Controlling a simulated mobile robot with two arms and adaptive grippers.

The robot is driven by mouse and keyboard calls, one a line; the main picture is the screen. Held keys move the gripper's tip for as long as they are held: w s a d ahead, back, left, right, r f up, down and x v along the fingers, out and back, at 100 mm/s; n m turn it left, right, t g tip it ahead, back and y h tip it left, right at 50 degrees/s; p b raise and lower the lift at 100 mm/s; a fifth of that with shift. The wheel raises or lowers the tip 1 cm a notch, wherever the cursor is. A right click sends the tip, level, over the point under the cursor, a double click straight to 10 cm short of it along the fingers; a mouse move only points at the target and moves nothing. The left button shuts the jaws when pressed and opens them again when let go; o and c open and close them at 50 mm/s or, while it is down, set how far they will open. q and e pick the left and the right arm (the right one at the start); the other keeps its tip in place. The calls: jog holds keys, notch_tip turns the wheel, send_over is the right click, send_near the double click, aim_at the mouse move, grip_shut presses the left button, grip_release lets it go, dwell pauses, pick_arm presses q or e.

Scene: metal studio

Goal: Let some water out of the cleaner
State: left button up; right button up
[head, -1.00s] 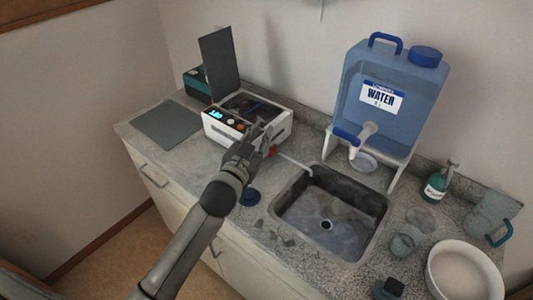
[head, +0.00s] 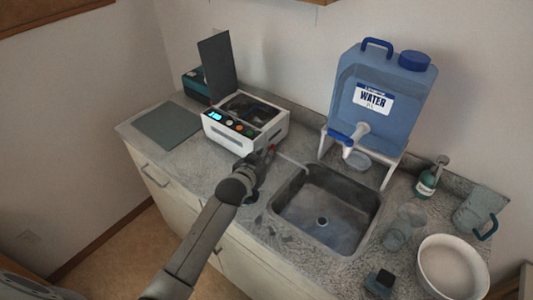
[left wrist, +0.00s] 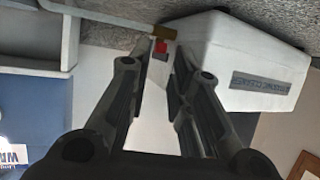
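The white ultrasonic cleaner (head: 262,138) stands on the counter at the back, its dark lid (head: 217,66) raised and its front display lit. A red drain valve (head: 271,149) is on its right side, with a thin pale tube (head: 292,162) running from it toward the sink (head: 336,181). My left gripper (head: 267,157) is at the valve, partly hiding it. In the left wrist view my left gripper (left wrist: 155,62) has its fingers apart, with the red valve (left wrist: 160,46) just beyond the gap and the brass fitting (left wrist: 166,32) beside it. My right gripper does not show.
A blue water jug (head: 388,91) on a white stand is behind the sink. A green-labelled bottle (head: 428,182), a clear jug (head: 477,211), a glass (head: 402,233) and a white bowl (head: 450,267) stand to the right. A grey mat (head: 166,125) lies at left.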

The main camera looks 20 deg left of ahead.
pick_arm(q)
jog(key=shift+x, duration=1.75)
grip_shut()
